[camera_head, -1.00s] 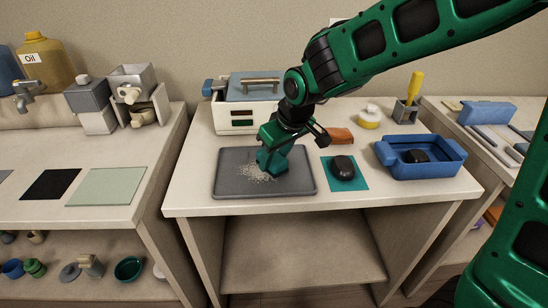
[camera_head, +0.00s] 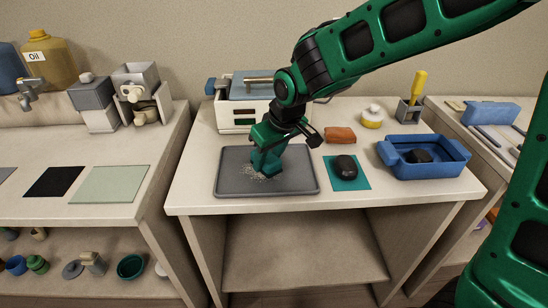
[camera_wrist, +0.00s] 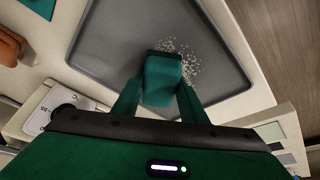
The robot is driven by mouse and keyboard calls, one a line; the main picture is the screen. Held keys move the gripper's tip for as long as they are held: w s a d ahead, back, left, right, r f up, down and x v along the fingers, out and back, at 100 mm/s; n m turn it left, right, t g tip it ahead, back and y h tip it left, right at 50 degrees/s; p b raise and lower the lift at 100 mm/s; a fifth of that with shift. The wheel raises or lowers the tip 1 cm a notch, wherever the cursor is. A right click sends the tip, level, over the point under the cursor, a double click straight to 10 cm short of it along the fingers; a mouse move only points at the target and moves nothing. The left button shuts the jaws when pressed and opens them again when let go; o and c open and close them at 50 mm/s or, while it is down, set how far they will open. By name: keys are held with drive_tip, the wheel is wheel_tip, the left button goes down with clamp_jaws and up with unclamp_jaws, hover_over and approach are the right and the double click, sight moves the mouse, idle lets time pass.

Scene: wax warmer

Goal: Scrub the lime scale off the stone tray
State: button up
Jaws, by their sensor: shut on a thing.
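The stone tray (camera_head: 232,184) is a dark grey, shallow rimmed slab on the middle worktop. Pale lime scale specks (camera_head: 256,175) lie in a patch left of its middle. My gripper (camera_head: 268,158) is over the tray, shut on a green scrubbing block (camera_wrist: 162,78) with a dark far edge. The block is down at the speckled patch, and its underside is hidden. In the wrist view the tray (camera_wrist: 100,45) spreads around the block, and the specks (camera_wrist: 188,62) show mostly at its right and far side.
Right of the tray are a black stone (camera_head: 345,164) on a teal cloth (camera_head: 362,184), an orange-brown block (camera_head: 340,135) and a blue tub (camera_head: 440,170). The white wax warmer (camera_head: 232,116) stands behind. A yellow-handled tool (camera_head: 418,84) stands in a grey holder.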

sight(251, 167)
drive_tip(key=shift+a, duration=1.75)
drive_tip(key=shift+a, duration=0.1)
drive_tip(key=shift+s+a, duration=0.1)
drive_tip(key=shift+a, duration=2.1)
wheel_tip(251, 167, up, 7)
drive_tip(key=shift+f, duration=0.15)
drive_tip(key=shift+f, duration=3.35)
drive_tip(key=shift+r, duration=0.1)
